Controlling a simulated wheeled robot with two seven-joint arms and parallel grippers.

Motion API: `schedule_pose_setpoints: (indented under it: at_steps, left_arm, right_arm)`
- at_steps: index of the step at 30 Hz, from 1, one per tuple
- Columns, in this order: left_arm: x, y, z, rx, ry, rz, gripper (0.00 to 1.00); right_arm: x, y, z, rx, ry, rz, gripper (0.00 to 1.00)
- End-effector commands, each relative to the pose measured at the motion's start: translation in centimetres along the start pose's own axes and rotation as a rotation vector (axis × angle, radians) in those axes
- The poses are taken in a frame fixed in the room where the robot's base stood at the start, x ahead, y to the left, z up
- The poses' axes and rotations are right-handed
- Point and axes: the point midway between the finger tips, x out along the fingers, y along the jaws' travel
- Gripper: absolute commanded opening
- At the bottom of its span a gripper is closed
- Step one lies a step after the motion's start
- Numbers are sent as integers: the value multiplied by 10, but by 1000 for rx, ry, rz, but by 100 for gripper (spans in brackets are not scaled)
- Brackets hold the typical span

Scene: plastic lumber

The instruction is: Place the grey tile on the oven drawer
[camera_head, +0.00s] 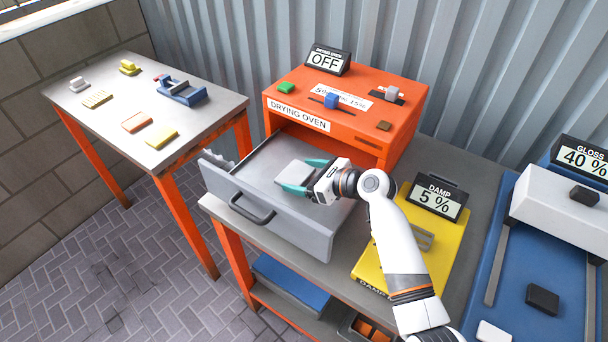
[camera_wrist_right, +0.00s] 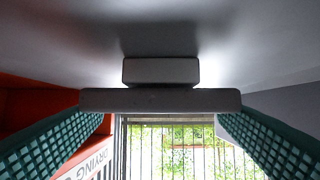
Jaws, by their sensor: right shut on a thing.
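The grey tile (camera_head: 293,172) is a light flat piece inside the open oven drawer (camera_head: 279,219), near the middle of its floor. My right gripper (camera_head: 305,176) reaches in from the right with its teal fingers on either side of the tile, shut on it. In the right wrist view the tile (camera_wrist_right: 160,100) spans between the two fingertips. A smaller grey block (camera_wrist_right: 160,71) shows between the tile and the drawer floor; I cannot tell if they touch. The orange drying oven (camera_head: 345,115) stands behind the drawer, its sign reading OFF. My left gripper is out of view.
A yellow damp gauge (camera_head: 408,252) reading 5 % stands right of the drawer, close under my right arm. A blue gloss device (camera_head: 522,262) is at the far right. The left table (camera_head: 115,74) holds several small tiles and a blue clamp (camera_head: 183,93).

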Motion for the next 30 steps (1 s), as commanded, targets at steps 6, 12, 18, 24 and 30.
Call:
schedule_pose_setpoints:
  at_steps: [6, 12, 18, 24, 30]
  left_arm:
    - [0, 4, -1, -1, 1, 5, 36]
    - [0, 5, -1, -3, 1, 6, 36]
    - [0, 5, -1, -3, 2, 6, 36]
    - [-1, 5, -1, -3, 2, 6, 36]
    - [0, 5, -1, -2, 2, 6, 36]
  right_arm:
    - [1, 0, 2, -1, 0, 0, 93]
    - [1, 0, 2, 0, 0, 0, 100]
    - [-6, 0, 0, 0, 0, 0, 100]
    - [-44, 0, 0, -1, 0, 1, 100]
    - [-87, 0, 0, -2, 1, 2, 100]
